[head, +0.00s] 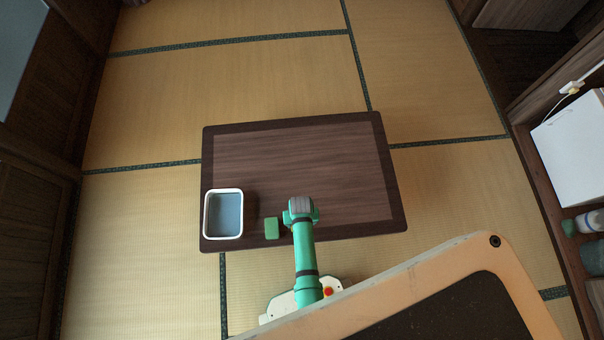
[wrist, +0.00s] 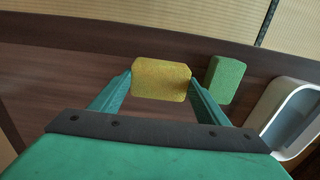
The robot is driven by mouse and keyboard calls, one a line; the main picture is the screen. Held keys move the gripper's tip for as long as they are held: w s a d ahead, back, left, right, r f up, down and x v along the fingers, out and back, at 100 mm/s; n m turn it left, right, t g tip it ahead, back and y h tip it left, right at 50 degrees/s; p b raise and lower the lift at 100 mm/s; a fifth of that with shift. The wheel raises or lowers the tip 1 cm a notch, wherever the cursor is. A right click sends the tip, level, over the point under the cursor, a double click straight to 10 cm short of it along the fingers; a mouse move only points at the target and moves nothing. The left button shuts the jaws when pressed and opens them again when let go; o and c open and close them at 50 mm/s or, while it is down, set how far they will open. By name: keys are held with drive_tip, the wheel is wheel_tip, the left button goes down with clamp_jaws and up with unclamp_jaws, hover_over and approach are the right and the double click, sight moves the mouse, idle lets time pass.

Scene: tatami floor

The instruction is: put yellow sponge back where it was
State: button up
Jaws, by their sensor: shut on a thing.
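The yellow sponge (wrist: 161,80) sits between the two fingertips of my gripper (wrist: 160,84) in the wrist view. My gripper is shut on it from both sides. A green sponge (wrist: 226,80) lies just to the right of it there, apart from it. In the head view the green sponge (head: 272,228) lies on the low table near its front edge, left of my arm. The yellow sponge and my fingertips are hidden behind my arm in the head view. I cannot tell whether the yellow sponge touches the tabletop.
The dark wooden low table (head: 345,165) is bare at the middle, back and right. A white-rimmed tub (head: 241,213) stands at its front left corner, beyond the green sponge; the tub (wrist: 270,117) shows at the wrist view's right edge. Shelves (head: 560,205) stand at the right.

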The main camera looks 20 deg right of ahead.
drive_tip(key=shift+w+d+f, duration=0.25)
drive_tip(key=shift+d+f, duration=0.05)
drive_tip(key=shift+f, duration=1.6)
drive_tip(key=o, duration=1.1)
drive_tip(key=shift+o, duration=0.2)
drive_tip(key=shift+r, duration=0.1)
